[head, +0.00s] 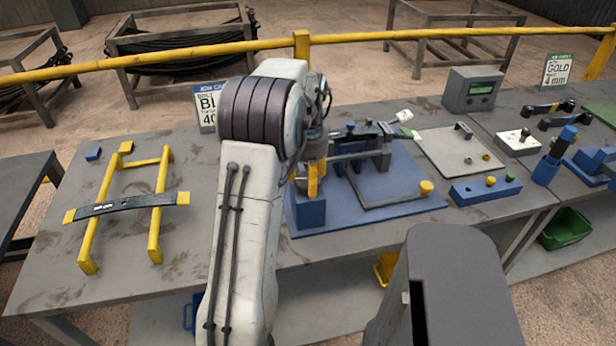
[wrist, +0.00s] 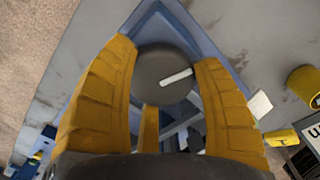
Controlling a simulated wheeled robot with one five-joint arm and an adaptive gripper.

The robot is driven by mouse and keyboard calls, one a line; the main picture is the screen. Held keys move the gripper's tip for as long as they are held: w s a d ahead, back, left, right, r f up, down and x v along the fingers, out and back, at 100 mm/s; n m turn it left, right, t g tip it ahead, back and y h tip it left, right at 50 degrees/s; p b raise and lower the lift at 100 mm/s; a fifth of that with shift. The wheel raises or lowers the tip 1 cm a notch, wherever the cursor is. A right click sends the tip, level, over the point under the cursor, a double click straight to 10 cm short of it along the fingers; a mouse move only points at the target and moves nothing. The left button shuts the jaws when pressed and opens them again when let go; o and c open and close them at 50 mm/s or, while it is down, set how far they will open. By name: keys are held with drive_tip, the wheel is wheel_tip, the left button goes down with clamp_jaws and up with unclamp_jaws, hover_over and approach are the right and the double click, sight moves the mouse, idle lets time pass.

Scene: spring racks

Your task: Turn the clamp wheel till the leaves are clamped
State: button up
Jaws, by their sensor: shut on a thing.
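In the wrist view the clamp wheel (wrist: 158,72) is a dark round disc with a white mark pointing right and slightly up. The clamp fixture stands on a blue base plate (head: 410,195). The leaves in the clamp cannot be made out clearly behind my arm.
A yellow stand (head: 155,225) with a dark leaf (head: 128,205) across it is on the left of the table. Right of the fixture are a grey plate (head: 455,150), a blue button box (head: 486,189) and a display box (head: 473,90). A yellow rail (head: 400,36) runs behind.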

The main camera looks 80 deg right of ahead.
sight(307, 180)
drive_tip(key=shift+a+m, duration=0.1)
drive_tip(key=shift+m, duration=1.5)
drive_tip(key=o, duration=1.2)
drive_tip(key=shift+w, duration=0.1)
wheel_tip(307, 180, up, 12)
